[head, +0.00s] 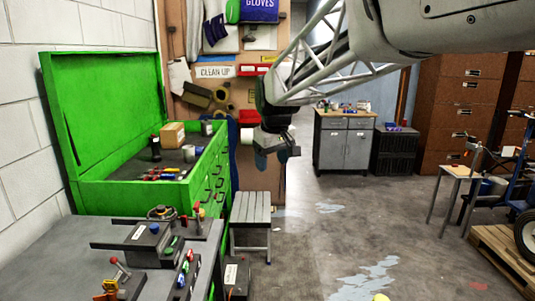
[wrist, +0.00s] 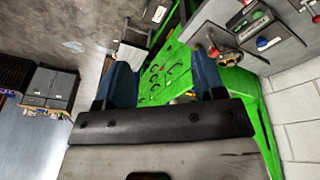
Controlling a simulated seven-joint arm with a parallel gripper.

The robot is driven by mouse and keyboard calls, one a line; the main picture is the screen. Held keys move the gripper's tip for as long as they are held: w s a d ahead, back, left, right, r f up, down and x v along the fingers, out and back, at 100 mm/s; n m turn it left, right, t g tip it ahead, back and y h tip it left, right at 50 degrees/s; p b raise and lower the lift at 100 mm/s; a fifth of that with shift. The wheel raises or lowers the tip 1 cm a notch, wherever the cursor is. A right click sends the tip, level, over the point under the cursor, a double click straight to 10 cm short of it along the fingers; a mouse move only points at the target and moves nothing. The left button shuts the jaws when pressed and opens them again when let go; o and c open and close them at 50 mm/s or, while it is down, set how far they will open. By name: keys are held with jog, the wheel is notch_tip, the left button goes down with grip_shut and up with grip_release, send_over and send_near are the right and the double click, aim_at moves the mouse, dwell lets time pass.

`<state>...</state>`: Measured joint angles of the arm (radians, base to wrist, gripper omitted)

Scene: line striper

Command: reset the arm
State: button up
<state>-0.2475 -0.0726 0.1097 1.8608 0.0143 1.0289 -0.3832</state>
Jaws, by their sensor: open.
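My gripper (head: 278,160) hangs from my arm near the middle of the head view, above the floor and to the right of the green tool chest (head: 120,194). In the wrist view, my gripper (wrist: 165,82) shows two blue fingers set wide apart, with nothing between them. The green tool chest also shows in the wrist view (wrist: 207,20), beyond the fingers. Its lid stands open in the head view. My arm crosses the upper right of the head view.
A grey bench (head: 60,250) with levers and buttons stands at the front left. A grey stool (head: 250,216) stands below my gripper. A grey cabinet (head: 343,148) is at the back. A small table (head: 457,172) and a wooden pallet (head: 495,248) are at the right. The middle floor is mostly clear.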

jog(key=s+d+r+m+t, duration=0.1)
jog(key=s+d+m, duration=0.1)
jog(key=s+d, duration=0.5)
jog(key=s+d+r+m+t, duration=0.1)
jog(key=s+d+r, duration=0.15)
jog(key=s, duration=0.75)
jog(key=s+d+f+m+t, duration=0.15)
jog(key=s+d+f, duration=0.25)
jog(key=s, duration=0.7)
jog(key=s+d+f+m, duration=0.3)
jog(key=s, duration=0.7)
notch_tip(320, 180, down, 10)
jog(key=w+g+h, duration=0.1)
jog(key=g, duration=0.2)
jog(key=shift+w+d+r, duration=0.2)
jog(key=shift+w+d, duration=0.05)
jog(key=shift+d, duration=0.15)
jog(key=shift+w, duration=0.1)
jog(key=shift+c, duration=0.2)
